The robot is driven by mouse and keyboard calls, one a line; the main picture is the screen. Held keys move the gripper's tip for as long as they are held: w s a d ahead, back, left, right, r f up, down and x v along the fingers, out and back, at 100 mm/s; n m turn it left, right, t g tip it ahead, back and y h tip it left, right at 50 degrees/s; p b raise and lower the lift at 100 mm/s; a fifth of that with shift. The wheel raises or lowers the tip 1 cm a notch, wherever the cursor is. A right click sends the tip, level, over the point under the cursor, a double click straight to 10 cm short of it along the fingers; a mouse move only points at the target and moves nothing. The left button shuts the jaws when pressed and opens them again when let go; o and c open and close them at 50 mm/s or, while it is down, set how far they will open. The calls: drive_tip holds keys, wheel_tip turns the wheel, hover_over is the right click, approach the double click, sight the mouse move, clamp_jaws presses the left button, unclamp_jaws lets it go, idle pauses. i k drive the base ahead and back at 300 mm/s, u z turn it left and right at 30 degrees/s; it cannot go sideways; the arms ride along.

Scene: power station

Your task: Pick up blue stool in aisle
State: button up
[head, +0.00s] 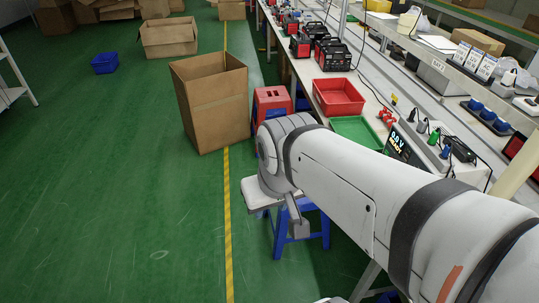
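A blue stool (280,236) stands on the green floor beside the workbench, right of the yellow line, in the lower middle of the head view. My arm crosses above it and hides much of its top; its blue legs show below. My gripper (297,226) points down at the stool, in front of it in the picture. Only a grey finger part shows clearly, so its opening and any contact with the stool cannot be told.
A tall open cardboard box (215,112) and a red stool (271,101) stand beyond the blue stool. The workbench (308,92), with a red tray (338,98) and green tray (352,130), runs along the right. A blue bin (104,63) lies far left. The left floor is clear.

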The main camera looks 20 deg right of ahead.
sight(305, 204)
drive_tip(key=z, duration=0.35)
drive_tip(key=i, duration=1.6)
drive_tip(key=z, duration=0.5)
